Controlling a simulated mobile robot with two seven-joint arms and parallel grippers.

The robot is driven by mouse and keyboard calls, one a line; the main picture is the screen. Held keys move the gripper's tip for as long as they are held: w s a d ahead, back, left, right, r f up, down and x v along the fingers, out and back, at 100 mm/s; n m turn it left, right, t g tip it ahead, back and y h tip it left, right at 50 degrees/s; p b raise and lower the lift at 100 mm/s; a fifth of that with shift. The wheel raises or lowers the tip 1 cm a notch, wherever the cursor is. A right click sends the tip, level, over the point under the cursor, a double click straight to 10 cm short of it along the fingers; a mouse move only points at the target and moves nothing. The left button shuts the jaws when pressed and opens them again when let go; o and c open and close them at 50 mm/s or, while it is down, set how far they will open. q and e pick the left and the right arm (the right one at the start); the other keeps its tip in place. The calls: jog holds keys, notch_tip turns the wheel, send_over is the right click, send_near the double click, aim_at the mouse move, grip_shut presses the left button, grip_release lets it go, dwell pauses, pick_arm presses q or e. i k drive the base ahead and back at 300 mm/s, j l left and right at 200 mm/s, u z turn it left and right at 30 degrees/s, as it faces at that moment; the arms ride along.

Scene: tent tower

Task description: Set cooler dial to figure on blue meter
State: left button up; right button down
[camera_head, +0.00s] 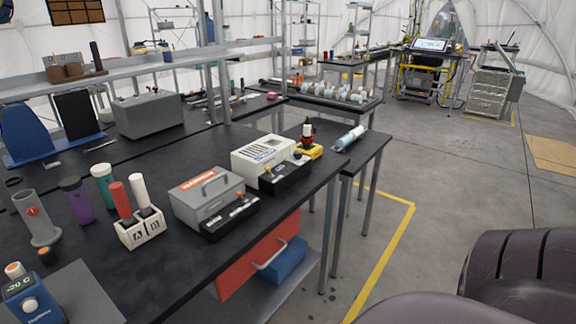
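A blue meter (32,300) stands at the near left corner of the black bench. Its dark screen appears to read "-20 C", and a round knob sits below it. A white box (262,152) with a slotted top and a black front unit (286,177) stands farther along the bench. A grey metal box (205,197) with a red "WARNING" label and a handle has a similar black unit (230,217) in front. I cannot tell which thing is the cooler, and no dial setting is readable. Neither gripper is in view.
Purple (77,201) and teal (104,186) cylinders and a white holder (140,228) with red and white handles stand between the meter and grey box. A red panel (259,257) hangs below the bench. Open floor (440,190) lies to the right.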

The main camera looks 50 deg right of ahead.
aim_at(298, 154)
jog(key=z, duration=1.55)
jog(key=u, duration=0.35)
jog(key=i+l+u, duration=0.1)
jog(key=u, duration=0.3)
jog(key=l+u, duration=0.15)
jog(key=u, duration=0.2)
jog(key=l+u, duration=0.65)
jog(key=l, duration=0.15)
jog(key=l+u, duration=0.15)
jog(key=l, duration=0.3)
jog(key=k+l+u, duration=0.15)
jog(key=l, duration=0.3)
jog(key=i, duration=0.05)
